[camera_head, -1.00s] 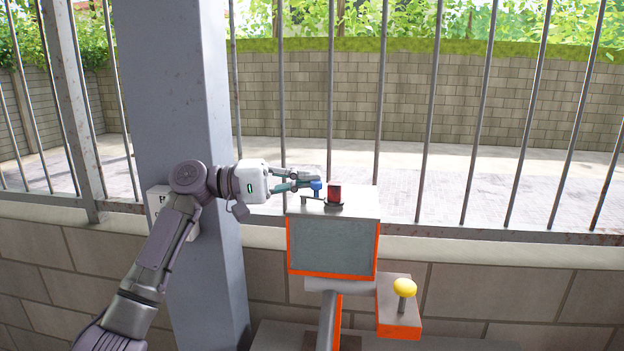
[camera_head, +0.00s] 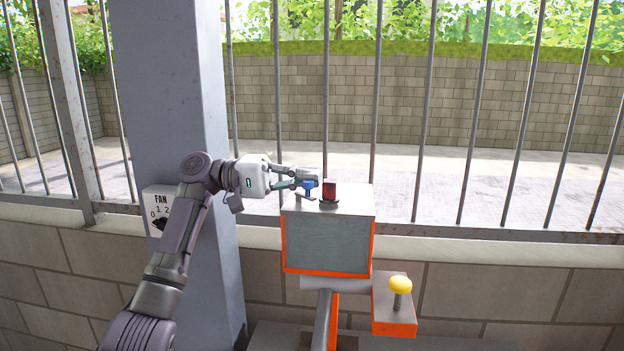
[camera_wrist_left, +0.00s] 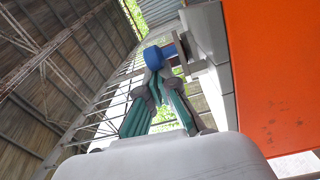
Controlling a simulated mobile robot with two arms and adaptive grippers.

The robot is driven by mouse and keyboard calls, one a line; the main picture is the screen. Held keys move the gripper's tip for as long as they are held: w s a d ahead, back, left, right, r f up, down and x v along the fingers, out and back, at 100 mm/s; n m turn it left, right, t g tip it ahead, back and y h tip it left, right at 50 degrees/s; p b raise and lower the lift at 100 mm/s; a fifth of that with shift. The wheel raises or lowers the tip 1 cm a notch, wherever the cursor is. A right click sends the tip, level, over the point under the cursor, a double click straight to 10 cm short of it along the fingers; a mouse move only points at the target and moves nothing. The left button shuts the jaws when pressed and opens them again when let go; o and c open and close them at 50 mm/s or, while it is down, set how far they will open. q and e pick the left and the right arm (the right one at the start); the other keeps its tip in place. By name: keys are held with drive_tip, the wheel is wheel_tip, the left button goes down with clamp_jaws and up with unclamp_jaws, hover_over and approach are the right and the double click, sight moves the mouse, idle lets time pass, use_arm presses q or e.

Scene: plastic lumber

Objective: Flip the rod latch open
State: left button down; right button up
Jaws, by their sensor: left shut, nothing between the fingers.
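The rod latch sits on top of a grey box with orange edges, and its blue part (camera_head: 309,188) is at the box's left end. A dark red part (camera_head: 329,191) stands just right of it on the box top. My left gripper (camera_head: 306,175) reaches in from the left, shut and empty, with its fingertips right at the blue part. In the left wrist view the closed fingertips (camera_wrist_left: 154,70) overlap the blue round part (camera_wrist_left: 160,54); I cannot tell whether they touch it. My right gripper is not in view.
The grey box (camera_head: 325,245) stands on a post before a low wall with metal bars behind. A yellow knob (camera_head: 400,284) on a smaller orange-edged box is at lower right. A grey pillar (camera_head: 178,85) carrying a fan dial (camera_head: 161,207) stands left, close behind my arm.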

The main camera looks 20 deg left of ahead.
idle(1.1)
use_arm(q)
drive_tip(key=s+a, duration=0.2)
drive_tip(key=a, duration=0.9)
drive_tip(key=shift+s+a+f, duration=0.15)
drive_tip(key=shift+a+f, duration=0.15)
drive_tip(key=shift+a, duration=0.1)
